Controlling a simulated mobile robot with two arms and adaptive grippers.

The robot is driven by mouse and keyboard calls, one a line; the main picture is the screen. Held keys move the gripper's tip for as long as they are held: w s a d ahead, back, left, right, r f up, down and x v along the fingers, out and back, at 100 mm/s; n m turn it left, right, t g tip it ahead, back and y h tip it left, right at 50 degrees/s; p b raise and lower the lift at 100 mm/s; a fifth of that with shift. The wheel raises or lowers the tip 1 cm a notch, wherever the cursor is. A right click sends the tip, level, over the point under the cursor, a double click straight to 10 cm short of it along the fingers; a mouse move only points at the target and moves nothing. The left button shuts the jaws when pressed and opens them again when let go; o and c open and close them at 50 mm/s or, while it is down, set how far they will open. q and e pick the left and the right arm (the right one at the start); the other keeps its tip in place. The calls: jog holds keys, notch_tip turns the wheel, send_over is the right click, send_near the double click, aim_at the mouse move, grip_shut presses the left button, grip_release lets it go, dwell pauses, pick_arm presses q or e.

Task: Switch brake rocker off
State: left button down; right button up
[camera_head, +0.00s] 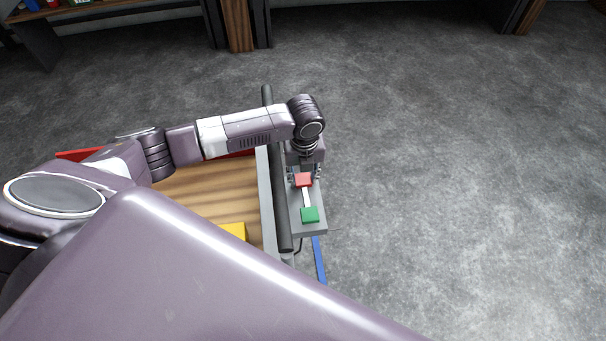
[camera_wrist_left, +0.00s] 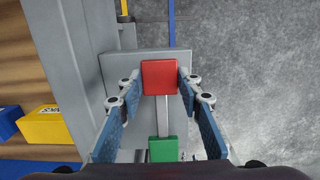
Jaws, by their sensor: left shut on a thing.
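The brake rocker shows as a red block (camera_head: 303,180) and a green block (camera_head: 310,215) joined by a pale bar (camera_head: 306,198) on a grey plate (camera_head: 320,223). In the left wrist view the red block (camera_wrist_left: 159,77) is at the top centre and the green block (camera_wrist_left: 163,150) lies nearer the bottom. My left gripper (camera_head: 304,173) is over the red end. Its blue-padded fingers lie along both sides of the red block in the left wrist view, shut on it. My right gripper is not in view.
A dark rail (camera_head: 280,205) runs beside the plate. A wooden surface (camera_head: 205,190) with a yellow box (camera_head: 234,230) lies to the left; a blue box (camera_wrist_left: 9,121) shows in the left wrist view. A blue strip (camera_head: 319,262) lies below the plate. The floor (camera_head: 450,170) on the right is clear.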

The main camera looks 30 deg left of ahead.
pick_arm(q)
jog(key=p, duration=0.1)
jog(key=r+t+y+p, duration=0.1)
jog(key=p, duration=0.1)
jog(key=shift+s+r+t, duration=0.2)
jog(key=shift+s+t, duration=0.05)
jog(key=shift+t, duration=0.05)
jog(key=shift+s+d+r+t+y+p, duration=0.2)
jog(key=shift+t+y+p, duration=0.4)
jog(key=shift+p, duration=0.25)
jog(key=shift+w, duration=0.1)
jog(key=c, duration=1.4)
grip_release()
jog(key=shift+o, duration=0.2)
jog(key=v, duration=1.2)
